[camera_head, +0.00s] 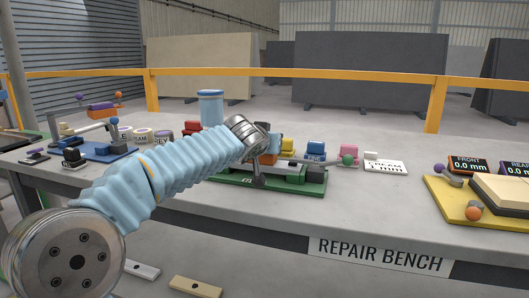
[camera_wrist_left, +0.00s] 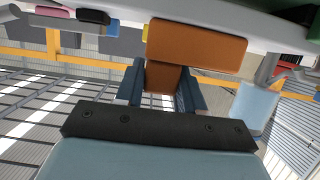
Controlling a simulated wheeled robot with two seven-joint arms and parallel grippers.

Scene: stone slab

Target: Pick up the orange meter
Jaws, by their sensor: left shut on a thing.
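My left gripper (camera_head: 258,160) reaches in from the left over a green fixture (camera_head: 312,190) on the bench. In the left wrist view the orange meter (camera_wrist_left: 197,45) is a wide block with a narrower lower part, and that lower part sits between the two dark blue fingers of my left gripper (camera_wrist_left: 162,88). The gripper is shut on it. I cannot tell whether the meter touches the fixture. My right gripper is not in view.
The grey repair bench (camera_head: 290,222) holds a blue fixture (camera_head: 98,150) at left and a yellow plate (camera_head: 455,200) at right. Small coloured blocks, including a blue one (camera_head: 315,150), stand behind the green fixture. A yellow rail (camera_head: 340,75) runs behind.

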